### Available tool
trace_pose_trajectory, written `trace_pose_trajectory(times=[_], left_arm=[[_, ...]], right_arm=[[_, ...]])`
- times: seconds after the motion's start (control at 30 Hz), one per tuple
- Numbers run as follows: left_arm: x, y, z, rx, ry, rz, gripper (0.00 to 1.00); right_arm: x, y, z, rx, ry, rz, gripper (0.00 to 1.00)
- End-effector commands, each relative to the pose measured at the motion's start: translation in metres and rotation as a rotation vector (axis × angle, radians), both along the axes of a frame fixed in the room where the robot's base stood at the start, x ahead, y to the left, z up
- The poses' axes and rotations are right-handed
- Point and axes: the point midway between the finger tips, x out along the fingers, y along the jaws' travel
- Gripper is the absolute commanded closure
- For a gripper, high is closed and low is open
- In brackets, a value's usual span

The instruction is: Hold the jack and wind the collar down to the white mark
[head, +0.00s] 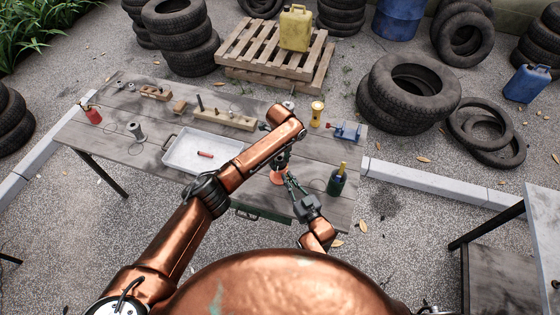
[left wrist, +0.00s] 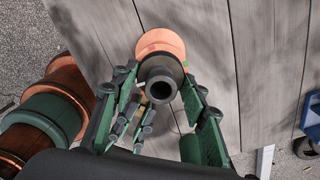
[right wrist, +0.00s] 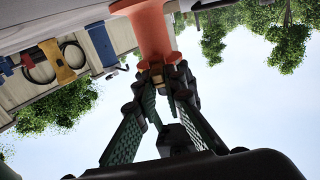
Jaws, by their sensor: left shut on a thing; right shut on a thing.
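The jack stands upright on the table, its orange base (head: 278,178) showing beneath my grippers. In the left wrist view, the dark round collar (left wrist: 160,78) with a hollow top sits above the orange base (left wrist: 162,42). My left gripper (head: 282,158) comes from above, its fingers shut on both sides of the collar. My right gripper (head: 289,180) comes in low from the front and is shut on the jack. In the right wrist view its fingertips (right wrist: 160,78) close at a brass-coloured part just by the orange body (right wrist: 152,28). The white mark is not visible.
A white tray (head: 185,160) with a red item lies to the left. A dark green bottle (head: 336,182) stands close on the right. A yellow-and-black cylinder (head: 317,113) and a blue vise (head: 346,131) stand behind. A wooden block with pegs (head: 224,118) lies at the back.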

Motion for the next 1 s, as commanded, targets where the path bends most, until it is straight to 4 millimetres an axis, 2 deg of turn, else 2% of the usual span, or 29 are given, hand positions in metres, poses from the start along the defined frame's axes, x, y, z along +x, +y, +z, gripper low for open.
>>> trace_pose_trajectory(times=[0.33,0.37,0.6,0.87,1.0], left_arm=[[0.0021,0.0013,0.0017,0.002,-0.005,-0.002,0.84],[0.0021,0.0013,0.0017,0.002,-0.005,-0.002,0.59],[0.0011,0.0007,0.0009,0.001,-0.003,-0.002,0.42],[0.0005,0.0002,0.0008,0.0,-0.001,-0.002,0.42],[0.001,0.0003,0.0092,0.0,-0.001,-0.002,0.42]], right_arm=[[-0.0003,-0.0012,-0.0008,0.0,0.001,-0.001,1.0],[-0.0003,-0.0012,-0.0008,0.0,0.001,-0.001,1.0],[-0.0002,-0.0011,-0.0008,0.0,0.001,-0.001,1.0],[-0.0001,-0.0011,-0.0008,0.0,0.001,-0.001,1.0],[-0.0001,-0.0011,-0.0007,0.0,0.001,-0.001,1.0]])
